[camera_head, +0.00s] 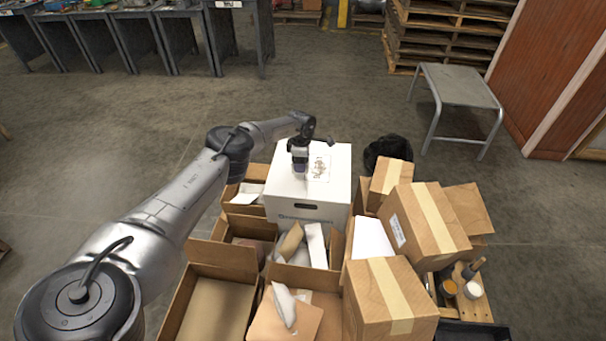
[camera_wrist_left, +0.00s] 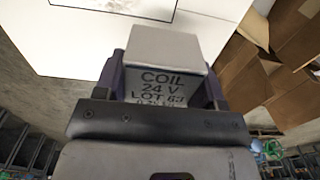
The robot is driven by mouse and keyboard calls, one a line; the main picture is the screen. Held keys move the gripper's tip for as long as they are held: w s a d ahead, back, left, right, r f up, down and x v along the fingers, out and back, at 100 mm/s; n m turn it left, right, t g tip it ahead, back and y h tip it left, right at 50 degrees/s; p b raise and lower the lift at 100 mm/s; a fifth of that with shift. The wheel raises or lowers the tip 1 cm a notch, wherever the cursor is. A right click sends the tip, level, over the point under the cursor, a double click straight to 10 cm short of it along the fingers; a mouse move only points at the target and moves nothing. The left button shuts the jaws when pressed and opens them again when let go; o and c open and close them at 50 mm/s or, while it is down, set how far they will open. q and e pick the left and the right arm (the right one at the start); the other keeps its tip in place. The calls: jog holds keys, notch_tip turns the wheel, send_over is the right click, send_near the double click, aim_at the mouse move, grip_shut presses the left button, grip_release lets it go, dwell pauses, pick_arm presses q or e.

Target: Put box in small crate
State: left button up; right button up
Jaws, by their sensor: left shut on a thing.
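My left gripper (camera_head: 299,158) is above the top of a large white carton near the middle of the head view. In the left wrist view the left gripper (camera_wrist_left: 165,90) is shut on a small pale grey box (camera_wrist_left: 165,52). The box has black print reading "COIL 24 V LOT 63" and sits between the two dark fingers. In the head view it is too small and covered to make out well. A low wooden crate (camera_head: 484,306) with jars and a brush stands at the lower right; I cannot tell whether it is the small crate. My right gripper is not in view.
The white carton (camera_head: 293,211) has a handhold and a printed sheet on top. Open cardboard boxes (camera_head: 222,258) stand in front of it. Closed cartons (camera_head: 425,218) are stacked to its right. A grey metal table (camera_head: 457,86) stands behind on open floor.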

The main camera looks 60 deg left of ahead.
aim_at(301, 177)
pick_arm(q)
jog(key=shift+d+f+b, duration=0.1)
jog(key=shift+f+b, duration=0.2)
jog(key=shift+f, duration=0.55)
notch_tip(301, 177, down, 3)
jog(key=shift+b, duration=1.15)
jog(key=shift+f, duration=0.1)
jog(key=shift+f, duration=0.1)
jog(key=o, duration=1.1)
jog(key=shift+c, duration=0.2)
